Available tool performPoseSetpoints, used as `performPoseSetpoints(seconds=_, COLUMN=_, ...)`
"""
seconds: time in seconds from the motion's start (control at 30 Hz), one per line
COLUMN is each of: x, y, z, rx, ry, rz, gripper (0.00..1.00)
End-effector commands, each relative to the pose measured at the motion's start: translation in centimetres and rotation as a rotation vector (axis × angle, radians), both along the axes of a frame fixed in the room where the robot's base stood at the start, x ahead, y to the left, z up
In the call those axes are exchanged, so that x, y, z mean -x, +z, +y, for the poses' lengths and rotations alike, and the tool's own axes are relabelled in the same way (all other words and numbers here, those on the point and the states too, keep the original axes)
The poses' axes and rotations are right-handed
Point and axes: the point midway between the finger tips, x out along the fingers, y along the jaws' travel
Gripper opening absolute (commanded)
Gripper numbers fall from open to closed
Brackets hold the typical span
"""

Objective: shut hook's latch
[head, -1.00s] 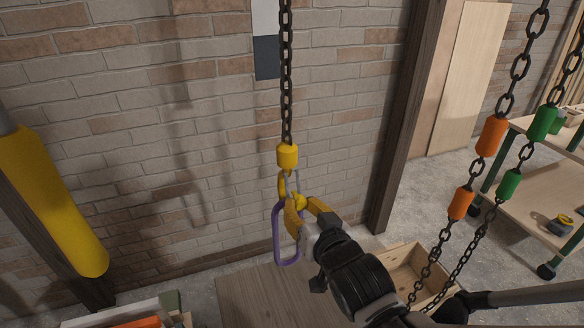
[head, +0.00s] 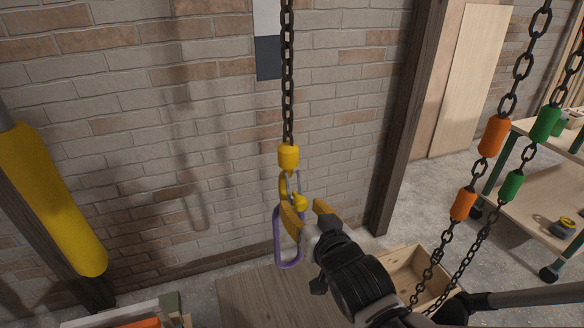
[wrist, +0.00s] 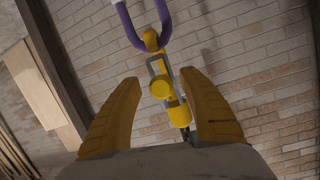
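The yellow hook (head: 283,188) hangs from a dark chain under a yellow cylinder (head: 288,157). A purple ring (head: 277,238) hangs in the hook's lower bend and also shows at the top of the wrist view (wrist: 167,22). In the wrist view, a thin grey latch (wrist: 150,65) lies along the hook's mouth beside a round yellow knob (wrist: 160,87); whether it is fully seated I cannot tell. My gripper (head: 306,207) is at the hook with its yellow fingers apart. In the wrist view they stand either side of the hook, with nothing held between them.
A brick wall stands behind the hook. A yellow padded post (head: 50,200) is at the left. Chains with orange (head: 493,137) and green (head: 545,124) sleeves hang at the right. A wooden box (head: 408,268) lies below, and a workbench (head: 540,190) stands at the far right.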

Motion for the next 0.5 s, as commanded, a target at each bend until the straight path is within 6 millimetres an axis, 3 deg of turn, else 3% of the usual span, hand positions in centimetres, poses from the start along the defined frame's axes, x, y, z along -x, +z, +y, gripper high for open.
performPoseSetpoints(seconds=0.23, x=0.8, y=0.3, z=-0.2, rx=0.0, ry=0.001, rz=-0.001, gripper=0.5)
performPoseSetpoints(seconds=0.5, x=4.1, y=1.2, z=-0.9, rx=0.0, ry=0.002, rz=-0.001, gripper=0.5)
